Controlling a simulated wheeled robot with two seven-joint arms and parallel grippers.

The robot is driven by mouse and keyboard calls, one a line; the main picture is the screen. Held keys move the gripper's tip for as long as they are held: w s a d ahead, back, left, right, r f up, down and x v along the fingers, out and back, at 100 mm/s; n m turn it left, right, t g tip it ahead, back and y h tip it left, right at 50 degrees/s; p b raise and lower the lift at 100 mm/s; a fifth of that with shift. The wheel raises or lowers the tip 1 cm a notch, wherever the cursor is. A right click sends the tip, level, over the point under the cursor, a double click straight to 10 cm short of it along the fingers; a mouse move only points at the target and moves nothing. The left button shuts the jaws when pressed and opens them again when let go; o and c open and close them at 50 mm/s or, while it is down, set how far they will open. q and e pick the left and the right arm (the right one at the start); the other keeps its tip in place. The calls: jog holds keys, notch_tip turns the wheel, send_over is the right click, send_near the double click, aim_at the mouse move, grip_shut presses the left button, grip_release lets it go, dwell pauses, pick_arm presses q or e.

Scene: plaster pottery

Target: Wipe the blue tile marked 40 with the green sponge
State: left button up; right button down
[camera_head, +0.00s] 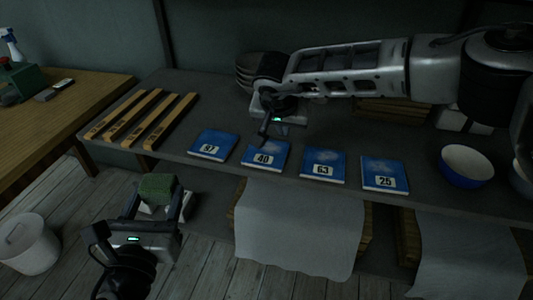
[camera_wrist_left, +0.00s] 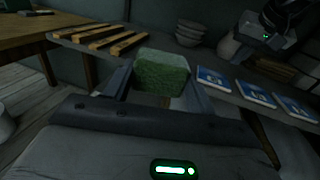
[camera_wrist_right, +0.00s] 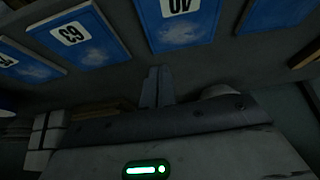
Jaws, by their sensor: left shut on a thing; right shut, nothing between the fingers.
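The blue tile marked 40 (camera_head: 265,154) lies on the grey shelf, second from the left in a row of blue tiles, with a pale smudge on its upper part. It also shows in the right wrist view (camera_wrist_right: 180,22). My left gripper (camera_head: 158,200) is shut on the green sponge (camera_head: 157,187), held in front of the shelf, low and left of the tiles. The sponge fills the space between the fingers in the left wrist view (camera_wrist_left: 160,72). My right gripper (camera_head: 264,134) is shut and empty, above the far edge of tile 40; contact cannot be told.
Tile 97 (camera_head: 212,145) lies left of tile 40; tiles 63 (camera_head: 323,165) and 25 (camera_head: 384,174) lie right. A wooden slatted rack (camera_head: 143,118) sits at the shelf's left. A blue-and-white bowl (camera_head: 466,167) stands right. A white bucket (camera_head: 28,243) stands on the floor.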

aim_at(283, 148)
jog(key=shift+f+b, duration=0.95)
jog(key=shift+f, duration=1)
jog(key=shift+f+b, duration=0.35)
jog(key=shift+f, duration=0.1)
dwell(0.4)
jog(key=shift+r, duration=0.1)
jog(key=shift+r+p, duration=1.8)
jog(key=shift+r, duration=1.15)
